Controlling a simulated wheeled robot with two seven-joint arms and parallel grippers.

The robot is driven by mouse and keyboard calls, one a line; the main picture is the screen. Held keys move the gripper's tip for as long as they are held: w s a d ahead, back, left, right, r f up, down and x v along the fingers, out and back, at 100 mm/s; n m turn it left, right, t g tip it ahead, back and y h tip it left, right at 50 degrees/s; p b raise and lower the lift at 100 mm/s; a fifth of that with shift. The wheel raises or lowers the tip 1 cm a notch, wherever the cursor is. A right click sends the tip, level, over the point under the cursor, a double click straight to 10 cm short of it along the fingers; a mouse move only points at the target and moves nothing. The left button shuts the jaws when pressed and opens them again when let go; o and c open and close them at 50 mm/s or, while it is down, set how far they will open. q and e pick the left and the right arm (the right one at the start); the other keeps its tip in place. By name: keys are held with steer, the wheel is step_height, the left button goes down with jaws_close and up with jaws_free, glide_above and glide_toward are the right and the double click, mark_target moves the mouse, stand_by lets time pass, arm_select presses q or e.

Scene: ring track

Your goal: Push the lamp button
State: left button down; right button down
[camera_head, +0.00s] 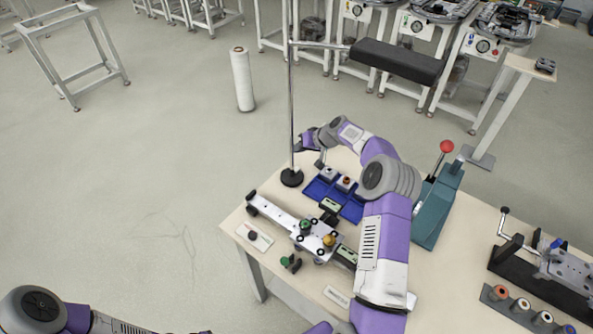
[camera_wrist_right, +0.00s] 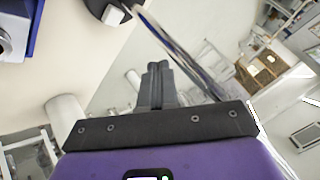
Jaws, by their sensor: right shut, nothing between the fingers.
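The lamp stands at the back left corner of the table, with a black head (camera_head: 397,60), a thin metal pole (camera_head: 291,105) and a round black base (camera_head: 291,178). My right gripper (camera_head: 301,146) is beside the pole, above the base; whether it touches the pole cannot be told. In the right wrist view its fingers (camera_wrist_right: 158,68) are shut and empty. There the lamp base (camera_wrist_right: 98,8) is at the top, with a pale square patch (camera_wrist_right: 115,14) that may be the button. The pole (camera_wrist_right: 185,55) runs diagonally past the fingertips. My left gripper is out of view.
The wooden table (camera_head: 240,222) holds a blue tray (camera_head: 350,208) with small parts, a track assembly (camera_head: 275,213), a teal press (camera_head: 435,210) with a red knob and a dark fixture (camera_head: 540,280). A white roll (camera_head: 242,80) stands on the floor behind.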

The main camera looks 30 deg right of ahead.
steer(key=b, duration=0.4)
glide_above(299, 169)
step_height(299, 169, down, 6)
steer(key=shift+f, duration=0.45)
stand_by(1.4)
steer(key=shift+f+b, duration=0.4)
steer(key=shift+b, duration=0.2)
steer(key=shift+f+b, duration=0.45)
steer(key=shift+b, duration=0.1)
stand_by(0.4)
steer(key=shift+r, duration=0.1)
steer(key=shift+r+p, duration=0.35)
steer(key=shift+r, duration=0.4)
